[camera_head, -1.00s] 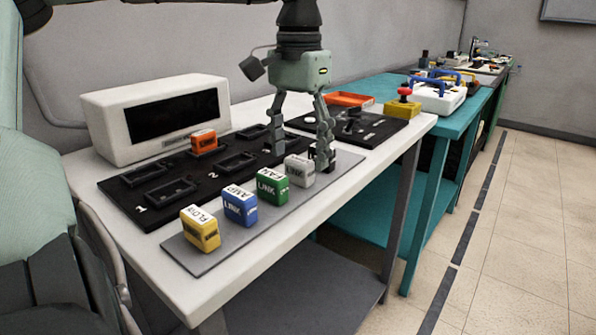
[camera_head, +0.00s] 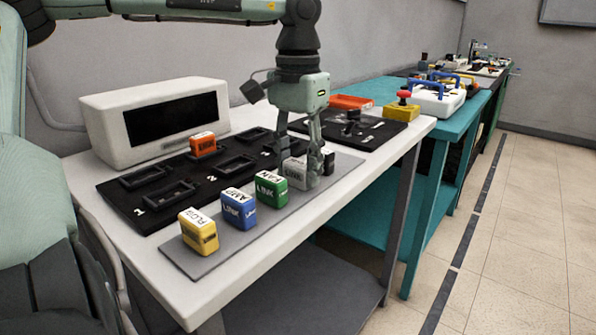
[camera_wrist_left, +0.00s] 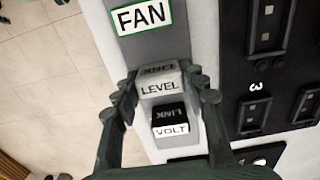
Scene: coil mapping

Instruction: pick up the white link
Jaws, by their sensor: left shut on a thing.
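In the left wrist view the white link, labelled LEVEL (camera_wrist_left: 160,86), sits between both fingertips. My left gripper (camera_head: 312,172) is shut on it from above and partly hides it in the head view. A black link labelled VOLT (camera_wrist_left: 169,120) stands close beside it. My right gripper is not in view.
A blue link (camera_head: 238,209) and a yellow link (camera_head: 199,232) stand further along the strip. An orange link (camera_head: 203,144) sits on the black socket board (camera_head: 130,208) behind. A white box with a dark screen (camera_head: 155,115) stands at the back.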

